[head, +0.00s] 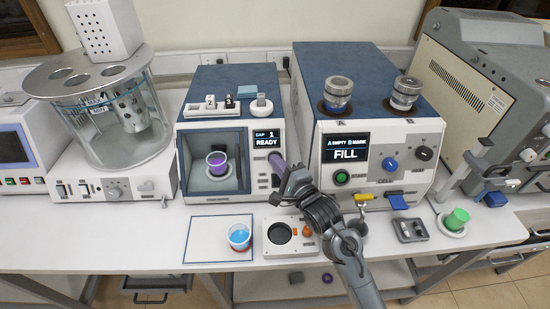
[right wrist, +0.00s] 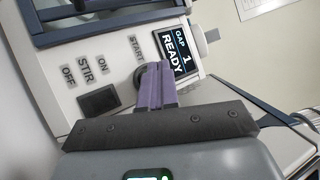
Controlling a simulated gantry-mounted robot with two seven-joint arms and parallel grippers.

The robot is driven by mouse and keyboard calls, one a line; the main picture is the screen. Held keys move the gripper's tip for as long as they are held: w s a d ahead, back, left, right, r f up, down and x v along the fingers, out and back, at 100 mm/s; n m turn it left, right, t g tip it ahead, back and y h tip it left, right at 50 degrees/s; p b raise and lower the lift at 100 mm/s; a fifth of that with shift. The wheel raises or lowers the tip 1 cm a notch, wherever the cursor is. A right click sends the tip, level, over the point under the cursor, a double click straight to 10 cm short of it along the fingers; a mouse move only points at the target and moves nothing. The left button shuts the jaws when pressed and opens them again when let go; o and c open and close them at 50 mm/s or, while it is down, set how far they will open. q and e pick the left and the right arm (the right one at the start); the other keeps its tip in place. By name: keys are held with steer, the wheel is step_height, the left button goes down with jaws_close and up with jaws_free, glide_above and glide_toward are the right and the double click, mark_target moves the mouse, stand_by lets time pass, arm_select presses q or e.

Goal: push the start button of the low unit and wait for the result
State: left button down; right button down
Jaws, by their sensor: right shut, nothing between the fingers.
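The low unit (head: 213,83) is a blue-topped white box with an open-fronted chamber. A cup with purple contents (head: 217,160) stands inside it. Its screen (head: 267,139) reads "GAP 1 READY", and the screen also shows in the right wrist view (right wrist: 177,52). My right gripper (head: 276,163) is shut and empty, its purple fingers at the unit's right-hand control panel. In the right wrist view its fingertips (right wrist: 153,76) overlap the dark round start button (right wrist: 139,76) under the word START. Whether they touch it I cannot tell. My left gripper is not in view.
Right of the low unit stands a taller unit (head: 335,65) reading "FILL", with a green start button (head: 341,177). A cup of blue liquid (head: 239,236) stands on a marked square in front. A green cup (head: 457,218) stands on a dish at right. The front-left table is clear.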

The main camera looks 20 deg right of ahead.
steer(key=shift+w, duration=0.1)
stand_by(0.3)
steer(key=shift+w+d+f, duration=0.1)
steer(key=shift+w+f, duration=0.1)
stand_by(0.6)
steer(key=shift+w+d+f, duration=0.1)
steer(key=shift+w+f, duration=0.2)
stand_by(0.5)
steer(key=shift+r+p, duration=0.1)
steer(key=shift+p, duration=0.2)
steer(key=shift+s+a+r+p, duration=0.2)
steer(key=shift+s+r+p, duration=0.35)
steer(key=shift+p, duration=0.35)
steer(key=shift+f, duration=0.1)
steer(key=shift+s, duration=0.1)
